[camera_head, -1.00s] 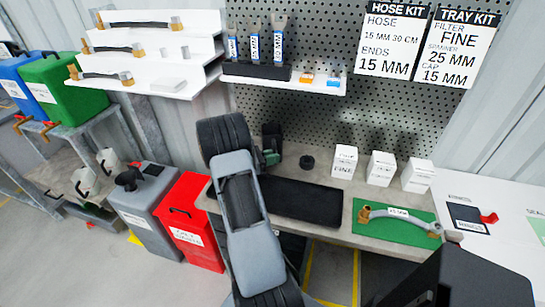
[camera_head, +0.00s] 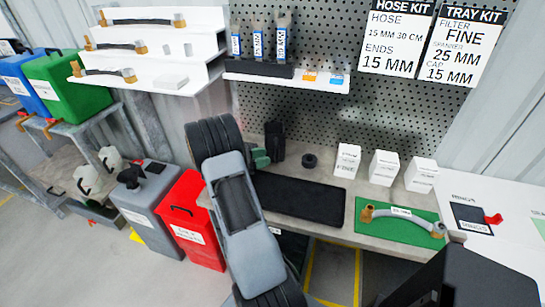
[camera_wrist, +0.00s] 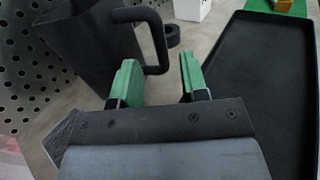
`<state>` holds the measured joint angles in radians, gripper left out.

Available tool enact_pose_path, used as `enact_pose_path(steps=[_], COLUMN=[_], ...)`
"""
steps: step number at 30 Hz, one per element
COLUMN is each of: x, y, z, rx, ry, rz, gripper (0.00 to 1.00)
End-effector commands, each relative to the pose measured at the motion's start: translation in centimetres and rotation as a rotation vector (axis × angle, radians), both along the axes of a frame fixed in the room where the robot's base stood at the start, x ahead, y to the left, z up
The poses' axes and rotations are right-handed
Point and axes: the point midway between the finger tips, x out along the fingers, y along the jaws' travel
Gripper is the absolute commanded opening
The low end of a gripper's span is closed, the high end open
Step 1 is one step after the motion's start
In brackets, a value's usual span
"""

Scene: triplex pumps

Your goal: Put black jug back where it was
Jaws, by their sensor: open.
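The black jug (camera_head: 276,142) stands upright on the grey workbench (camera_head: 337,231), against the pegboard and behind the left end of a black tray (camera_head: 305,199). In the wrist view the jug (camera_wrist: 88,48) is at the upper left, its handle (camera_wrist: 160,42) pointing toward my gripper. My gripper (camera_wrist: 160,80) is open and empty, its green fingers apart, with the handle just beyond the fingertips. In the head view my gripper (camera_head: 260,158) is just left of the jug, partly hidden by my arm.
A small black ring (camera_head: 310,160) and several white boxes (camera_head: 383,168) stand right of the jug. A hose lies on a green mat (camera_head: 372,228). Left of my arm, a red container (camera_head: 190,222) and a grey container (camera_head: 147,205) stand on the floor.

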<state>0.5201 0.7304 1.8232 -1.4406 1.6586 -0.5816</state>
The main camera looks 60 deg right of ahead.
Motion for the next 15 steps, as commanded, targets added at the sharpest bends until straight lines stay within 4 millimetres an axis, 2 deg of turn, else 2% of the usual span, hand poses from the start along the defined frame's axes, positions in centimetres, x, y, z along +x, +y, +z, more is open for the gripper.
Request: enact_pose_path(steps=[7,15], x=[2.9,4.4], y=[3.6,5.5], z=[-0.1,-0.1], rx=[0.000,-0.001], ry=[-0.001,-0.001], rz=[0.002,0.000], gripper=[0.41,0.41])
